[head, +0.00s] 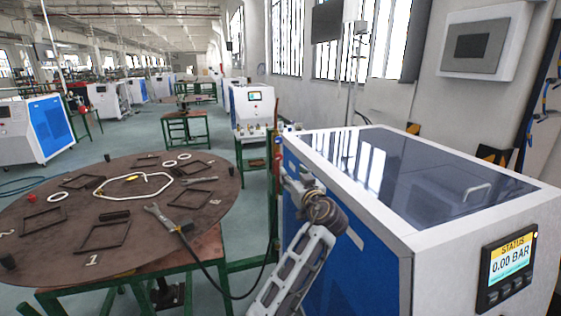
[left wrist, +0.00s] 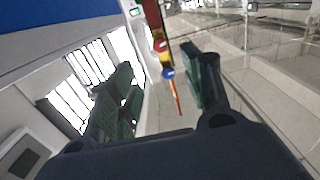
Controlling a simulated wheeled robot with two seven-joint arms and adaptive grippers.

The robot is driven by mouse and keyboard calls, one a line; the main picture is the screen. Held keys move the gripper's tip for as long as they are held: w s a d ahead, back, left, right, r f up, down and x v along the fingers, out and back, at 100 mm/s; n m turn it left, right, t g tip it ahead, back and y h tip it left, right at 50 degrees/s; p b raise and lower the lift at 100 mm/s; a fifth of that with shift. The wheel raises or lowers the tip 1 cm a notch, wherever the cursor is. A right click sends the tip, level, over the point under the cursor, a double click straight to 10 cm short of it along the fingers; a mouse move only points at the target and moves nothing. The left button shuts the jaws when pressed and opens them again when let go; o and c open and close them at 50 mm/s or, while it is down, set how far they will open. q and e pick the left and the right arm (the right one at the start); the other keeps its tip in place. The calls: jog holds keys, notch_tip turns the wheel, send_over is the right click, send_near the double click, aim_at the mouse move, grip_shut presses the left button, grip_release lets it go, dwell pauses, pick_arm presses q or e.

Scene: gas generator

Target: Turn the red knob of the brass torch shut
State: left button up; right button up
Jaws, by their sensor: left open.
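In the left wrist view the torch (left wrist: 163,53) shows beyond my fingers, in the gap between them. It has a yellowish body, a red knob (left wrist: 160,45) and a blue knob (left wrist: 168,73) below it, with a thin orange-red piece running down. My left gripper (left wrist: 160,95) is open and empty, its green-padded fingers on either side of the gap and apart from the torch. In the head view my left gripper (head: 297,180) is beside the blue and white generator (head: 445,225). The torch is hard to make out there. My right gripper is in neither view.
A round brown table (head: 75,220) with several flat frames, rings and a grey clamp (head: 165,218) with a black cable stands at left. The generator's display (head: 508,262) reads 0.00 BAR. Open floor (head: 110,140) lies behind the table.

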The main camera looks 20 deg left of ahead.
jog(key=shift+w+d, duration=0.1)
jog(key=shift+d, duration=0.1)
pick_arm(q)
jog(key=p, duration=0.2)
send_near(279, 158)
jog(key=x, duration=0.3)
jog(key=shift+x, duration=1.05)
jog(key=shift+p+x, duration=0.3)
jog(key=shift+x, duration=0.8)
jog(key=shift+w+a, duration=0.2)
jog(key=shift+w, duration=0.15)
jog(key=shift+w+a, duration=0.1)
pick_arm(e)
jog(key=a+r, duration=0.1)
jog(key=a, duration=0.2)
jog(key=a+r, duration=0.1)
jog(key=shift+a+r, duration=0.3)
